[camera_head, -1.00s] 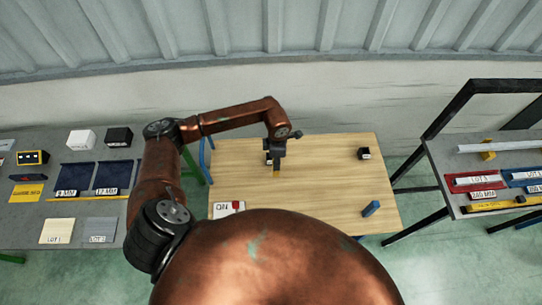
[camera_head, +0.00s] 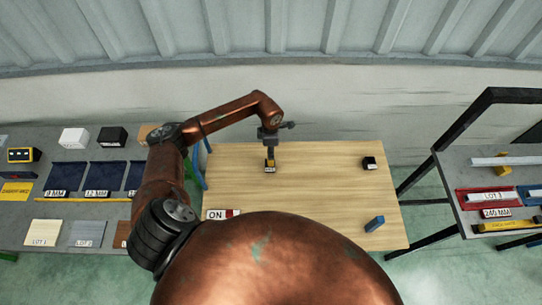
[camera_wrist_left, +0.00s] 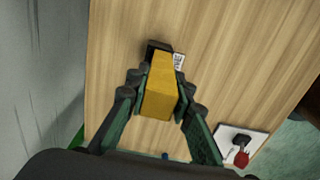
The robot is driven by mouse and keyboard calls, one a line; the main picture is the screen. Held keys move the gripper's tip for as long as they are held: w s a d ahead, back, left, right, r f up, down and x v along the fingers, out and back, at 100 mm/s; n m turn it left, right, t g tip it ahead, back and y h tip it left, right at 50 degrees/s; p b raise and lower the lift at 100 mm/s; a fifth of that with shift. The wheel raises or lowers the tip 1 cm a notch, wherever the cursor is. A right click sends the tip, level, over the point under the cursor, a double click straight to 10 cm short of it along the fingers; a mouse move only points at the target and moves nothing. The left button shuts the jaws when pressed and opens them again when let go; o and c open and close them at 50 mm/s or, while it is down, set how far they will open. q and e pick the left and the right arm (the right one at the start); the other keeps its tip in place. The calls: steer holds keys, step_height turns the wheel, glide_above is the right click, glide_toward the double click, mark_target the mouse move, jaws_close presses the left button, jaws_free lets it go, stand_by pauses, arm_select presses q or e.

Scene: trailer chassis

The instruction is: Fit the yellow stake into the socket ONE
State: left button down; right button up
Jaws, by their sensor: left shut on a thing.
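My left gripper (camera_wrist_left: 160,95) is shut on the yellow stake (camera_wrist_left: 161,88), a block with its broad end toward the wrist camera. A black socket block (camera_wrist_left: 157,46) with a small white label (camera_wrist_left: 179,61), too blurred to read, shows just past the stake's far end. I cannot tell whether the stake is in it or only above it. In the head view, the gripper (camera_head: 270,146) points down over the table's left half, with a yellow and black bit (camera_head: 270,163) beneath it. My right gripper is not in view.
Laden grey benches stand either side. The table's middle is clear.

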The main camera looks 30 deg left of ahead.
arm_select(q)
steer(key=f, duration=0.1)
steer(key=f+b, duration=0.1)
steer(key=f, duration=0.2)
steer(key=shift+a+f, duration=0.3)
steer(key=shift+f, duration=0.05)
steer(key=shift+w+a+f, duration=0.1)
steer(key=shift+w, duration=0.05)
steer(key=shift+r, duration=0.25)
steer(key=c, duration=2)
jaws_free()
steer(key=shift+o, duration=1.6)
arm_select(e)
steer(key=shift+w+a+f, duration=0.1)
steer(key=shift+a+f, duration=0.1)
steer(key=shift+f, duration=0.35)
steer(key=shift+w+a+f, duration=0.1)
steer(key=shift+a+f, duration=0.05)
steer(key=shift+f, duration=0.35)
